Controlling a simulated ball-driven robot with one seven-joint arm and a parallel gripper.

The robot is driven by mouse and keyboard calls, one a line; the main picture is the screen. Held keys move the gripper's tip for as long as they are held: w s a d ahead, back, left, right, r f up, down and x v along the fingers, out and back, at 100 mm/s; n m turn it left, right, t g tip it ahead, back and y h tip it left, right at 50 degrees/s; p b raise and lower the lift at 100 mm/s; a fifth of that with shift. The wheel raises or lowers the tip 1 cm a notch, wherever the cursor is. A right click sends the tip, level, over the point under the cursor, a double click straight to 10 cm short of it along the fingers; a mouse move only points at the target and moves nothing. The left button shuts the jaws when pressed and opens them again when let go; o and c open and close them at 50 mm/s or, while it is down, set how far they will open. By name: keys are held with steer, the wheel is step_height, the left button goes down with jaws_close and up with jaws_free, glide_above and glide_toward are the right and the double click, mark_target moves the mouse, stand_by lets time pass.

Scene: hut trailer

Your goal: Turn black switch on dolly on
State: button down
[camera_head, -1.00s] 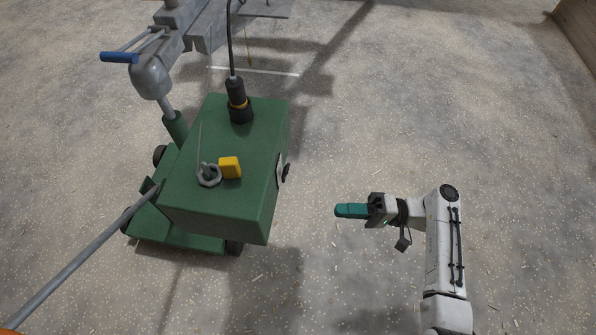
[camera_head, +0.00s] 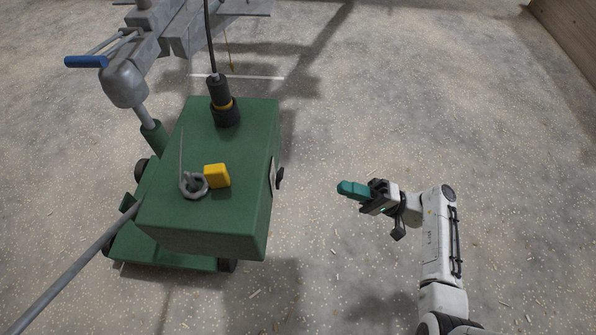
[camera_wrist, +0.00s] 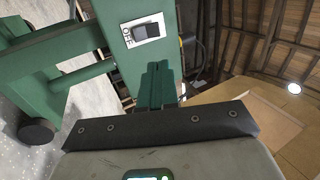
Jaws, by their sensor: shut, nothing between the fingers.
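The dolly is a green box (camera_head: 215,205) on a low green wheeled base (camera_head: 165,252). A black switch (camera_head: 280,178) sticks out from a pale plate on the box's right side. In the wrist view the black switch (camera_wrist: 147,31) sits on a white plate with dark lettering, in front of and above my fingertips. My gripper (camera_head: 343,189) has teal fingers pressed together, empty, right of the switch with floor showing between them. In the wrist view my gripper (camera_wrist: 157,68) points toward the box, apart from the switch.
A yellow block (camera_head: 217,176) and a grey shackle (camera_head: 193,185) lie on the box top. A black cable plug (camera_head: 224,103) stands there too. A grey handle bar (camera_head: 75,265) slopes to the lower left. The floor right of the box is clear.

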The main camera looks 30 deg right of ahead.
mark_target(280, 179)
steer(key=b+x, duration=0.1)
steer(key=x, duration=1.2)
steer(key=shift+r, duration=0.1)
steer(key=p, duration=0.1)
steer(key=r+p, duration=0.1)
steer(key=p, duration=0.1)
steer(key=shift+w+a+r+g+h, duration=0.15)
steer(key=shift+a+g+h, duration=0.15)
steer(key=shift+a+h, duration=0.1)
steer(key=shift+d+f+b, duration=0.1)
steer(key=shift+f+b, duration=0.35)
steer(key=shift+b, duration=0.1)
steer(key=shift+d, duration=0.1)
